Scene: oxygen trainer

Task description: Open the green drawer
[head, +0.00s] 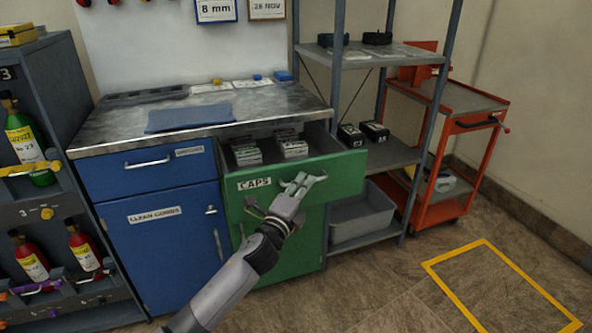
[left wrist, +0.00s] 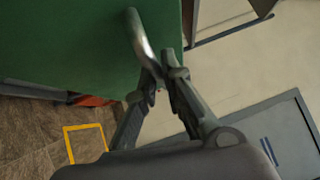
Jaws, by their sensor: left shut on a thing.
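The green drawer (head: 342,170), labelled CAPS, stands pulled out of the bench, and small light boxes (head: 292,148) show inside it. My left gripper (head: 302,182) is at the drawer's front and shut on its handle. In the left wrist view, the fingers of the left gripper (left wrist: 161,78) close around the lower end of the curved metal handle (left wrist: 141,38), against the green drawer front (left wrist: 70,40). In the head view the handle is mostly hidden by the gripper. My right gripper is not in view.
A green cupboard door (head: 292,245) is below the drawer. Blue units (head: 165,240) stand left, with a bottle rack (head: 60,215) beyond. A grey shelf (head: 385,155) with a bin (head: 362,222) and an orange trolley (head: 440,150) stand right. The floor in front is clear.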

